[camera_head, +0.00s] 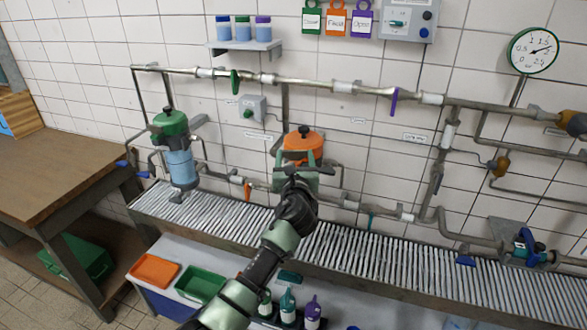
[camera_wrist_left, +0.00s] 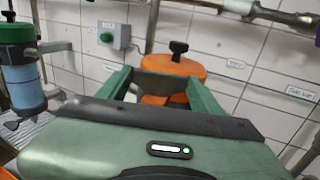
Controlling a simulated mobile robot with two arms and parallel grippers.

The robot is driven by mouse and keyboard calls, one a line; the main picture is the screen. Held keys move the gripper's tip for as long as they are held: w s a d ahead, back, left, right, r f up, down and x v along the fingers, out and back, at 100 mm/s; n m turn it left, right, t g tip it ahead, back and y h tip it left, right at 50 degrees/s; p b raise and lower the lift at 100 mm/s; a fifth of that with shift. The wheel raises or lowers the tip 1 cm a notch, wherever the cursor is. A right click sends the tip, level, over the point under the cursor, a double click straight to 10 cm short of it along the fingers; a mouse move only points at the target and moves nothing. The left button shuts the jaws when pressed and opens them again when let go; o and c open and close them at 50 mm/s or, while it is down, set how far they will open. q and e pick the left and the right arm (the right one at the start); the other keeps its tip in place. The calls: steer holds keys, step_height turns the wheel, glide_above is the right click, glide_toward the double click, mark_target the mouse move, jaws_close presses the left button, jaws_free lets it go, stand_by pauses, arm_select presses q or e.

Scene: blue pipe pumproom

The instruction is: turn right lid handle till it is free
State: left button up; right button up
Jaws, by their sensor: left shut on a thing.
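The right lid (camera_head: 303,142) is orange and round with a black knob on top, and sits on the pipe line at the wall. It also shows in the left wrist view (camera_wrist_left: 172,65). My left gripper (camera_head: 303,168) reaches it from the front. In the wrist view its two green fingers stand on either side of an orange handle part (camera_wrist_left: 158,99) at the lid's near side, and the gripper is shut on it. The lid's lower body is hidden behind my gripper. My right gripper is not in view.
A green-lidded filter with a blue bowl (camera_head: 181,168) stands to the left. Pipes with a green valve handle (camera_head: 235,82) and a purple one (camera_head: 394,101) run above. A slatted grating (camera_head: 370,253) lies below. A wooden table (camera_head: 55,175) is at left.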

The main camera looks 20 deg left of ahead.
arm_select(q)
steer(key=shift+d+f+y, duration=0.15)
steer(key=shift+f+y, duration=0.05)
steer(key=shift+y, duration=0.1)
steer(key=shift+r+n+g+y, duration=0.1)
steer(key=shift+n+g+y, duration=0.2)
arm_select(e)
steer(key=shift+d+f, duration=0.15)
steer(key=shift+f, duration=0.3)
arm_select(q)
steer(key=o, duration=1.4)
steer(key=shift+c, duration=0.2)
steer(key=b+v, duration=0.1)
steer(key=v, duration=0.6)
steer(key=shift+s+b, duration=0.3)
steer(key=shift+s, duration=0.05)
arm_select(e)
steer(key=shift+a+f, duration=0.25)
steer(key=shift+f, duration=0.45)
